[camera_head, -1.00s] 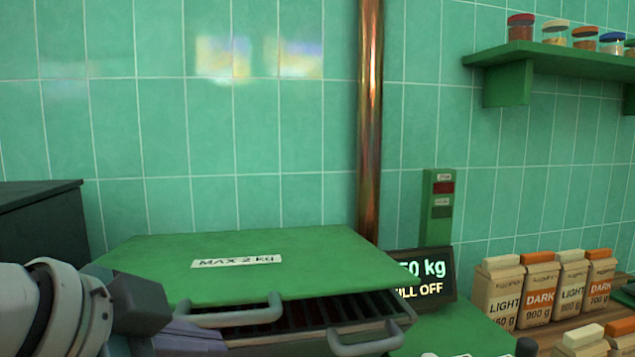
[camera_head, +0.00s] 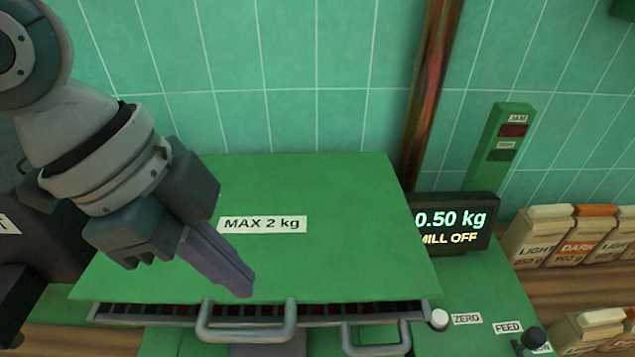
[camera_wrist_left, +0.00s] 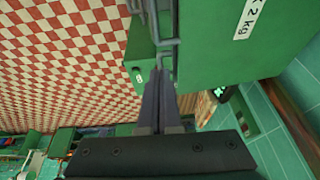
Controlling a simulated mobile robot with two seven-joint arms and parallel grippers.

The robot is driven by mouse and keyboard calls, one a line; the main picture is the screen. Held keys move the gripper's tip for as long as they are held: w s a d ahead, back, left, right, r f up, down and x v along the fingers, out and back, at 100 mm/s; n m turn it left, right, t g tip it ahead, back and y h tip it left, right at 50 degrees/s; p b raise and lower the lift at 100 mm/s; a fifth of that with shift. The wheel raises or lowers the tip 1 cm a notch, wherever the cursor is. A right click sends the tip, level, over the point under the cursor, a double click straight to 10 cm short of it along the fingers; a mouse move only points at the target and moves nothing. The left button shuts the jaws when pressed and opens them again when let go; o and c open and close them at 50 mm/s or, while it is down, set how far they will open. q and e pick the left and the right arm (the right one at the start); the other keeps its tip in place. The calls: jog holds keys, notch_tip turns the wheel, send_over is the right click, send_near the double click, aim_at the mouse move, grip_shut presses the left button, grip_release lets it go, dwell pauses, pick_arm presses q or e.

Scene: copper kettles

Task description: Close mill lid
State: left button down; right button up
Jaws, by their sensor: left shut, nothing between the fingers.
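The mill lid (camera_head: 330,220) is a flat green panel labelled "MAX 2 kg". Its front handle (camera_head: 245,332) is a grey bar. A strip of dark slotted grate (camera_head: 330,308) shows below the lid's front edge, so the lid looks low but not fully flush. My left gripper (camera_head: 243,288) is shut and empty, its fingers pointing down over the lid's front edge near the handle. I cannot tell whether they touch the lid. In the left wrist view the shut fingers (camera_wrist_left: 159,112) point toward the handle, beside the lid (camera_wrist_left: 215,60). My right gripper is out of view.
A second grey handle (camera_head: 376,340) sits lower, right of the lid handle. The display (camera_head: 452,225) reads 0.50 kg, MILL OFF. A copper pipe (camera_head: 430,90) rises behind. Knobs, including a white one (camera_head: 439,319), and paper bags (camera_head: 540,235) stand to the right.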

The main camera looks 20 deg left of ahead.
aim_at(291, 327)
pick_arm(q)
jog(key=x, duration=0.6)
jog(key=p+x, duration=0.1)
jog(key=x, duration=0.3)
jog(key=shift+a+f, duration=0.15)
jog(key=shift+a, duration=0.2)
jog(key=shift+f, duration=0.1)
